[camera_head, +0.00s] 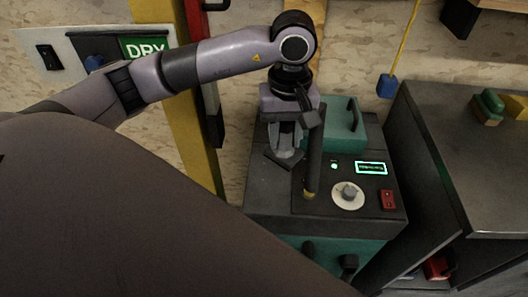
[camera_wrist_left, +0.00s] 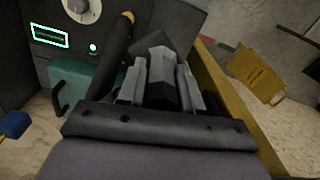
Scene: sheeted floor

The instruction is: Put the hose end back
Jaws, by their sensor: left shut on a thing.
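My left gripper (camera_head: 286,138) reaches down from above over the left part of a black-topped machine (camera_head: 270,212). It is shut on a dark grey faceted piece, which also shows between the fingers in the left wrist view (camera_wrist_left: 158,65); it may be the hose end. A black tube (camera_head: 314,158) with a yellow tip stands close beside the gripper. The tube also shows in the left wrist view (camera_wrist_left: 117,50), left of the fingers. I cannot tell whether tube and piece are joined. My right gripper is not in view.
The machine's panel has a dial (camera_head: 348,194), a lit display (camera_head: 371,168) and a red switch (camera_head: 387,200). A teal box (camera_head: 344,125) stands behind. A yellow post (camera_head: 186,120) is at left, a dark cabinet (camera_head: 470,190) at right. A blue block (camera_head: 388,86) hangs on a yellow cord.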

